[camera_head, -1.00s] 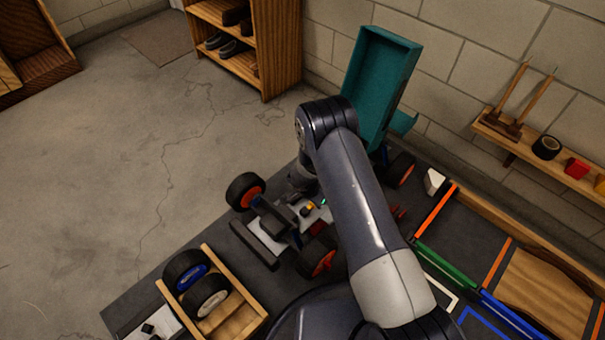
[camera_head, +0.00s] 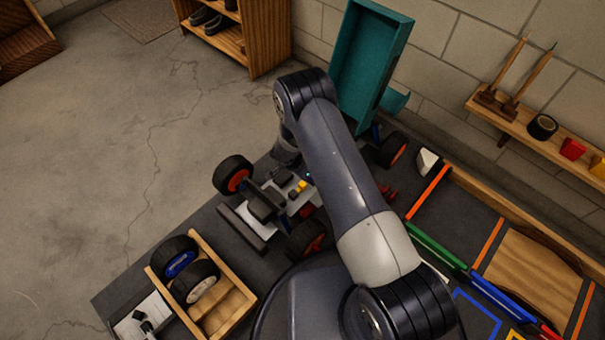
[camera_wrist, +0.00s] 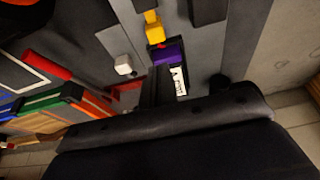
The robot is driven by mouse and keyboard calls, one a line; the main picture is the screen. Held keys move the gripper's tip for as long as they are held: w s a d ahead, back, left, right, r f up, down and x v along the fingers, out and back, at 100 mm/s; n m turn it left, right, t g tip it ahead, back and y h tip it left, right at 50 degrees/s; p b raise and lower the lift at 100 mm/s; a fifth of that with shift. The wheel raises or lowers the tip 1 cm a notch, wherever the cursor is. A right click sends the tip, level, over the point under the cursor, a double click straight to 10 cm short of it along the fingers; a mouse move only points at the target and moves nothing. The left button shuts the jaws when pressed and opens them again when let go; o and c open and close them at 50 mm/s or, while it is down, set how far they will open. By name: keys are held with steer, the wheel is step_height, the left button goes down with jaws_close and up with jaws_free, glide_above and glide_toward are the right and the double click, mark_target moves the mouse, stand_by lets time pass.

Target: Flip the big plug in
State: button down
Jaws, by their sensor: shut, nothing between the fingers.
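The RC car chassis (camera_head: 283,211) lies on the dark bench mat, with a yellow piece (camera_head: 301,185) near its middle. I cannot be sure that this yellow piece is the big plug. In the wrist view the yellow piece (camera_wrist: 153,28) has a red part at its lower end, with a purple block (camera_wrist: 168,54) and a white label (camera_wrist: 178,80) beside it. My gripper (camera_wrist: 152,82) appears as a dark narrow shape close to the purple block; it is shut and empty. In the head view my arm hides the gripper's tips.
A wooden tray (camera_head: 240,309) with two wheels stands front left. A tall teal box (camera_head: 345,77) stands behind the car. Orange, green and blue strips lie at right, below a wall shelf (camera_head: 553,139). A small white block (camera_wrist: 123,65) is near my gripper.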

mark_target(302, 185)
steer(key=b+x, duration=0.2)
steer(key=x, duration=0.6)
steer(key=shift+s+a+b, duration=0.85)
steer(key=shift+b, duration=0.1)
steer(key=shift+s, duration=0.15)
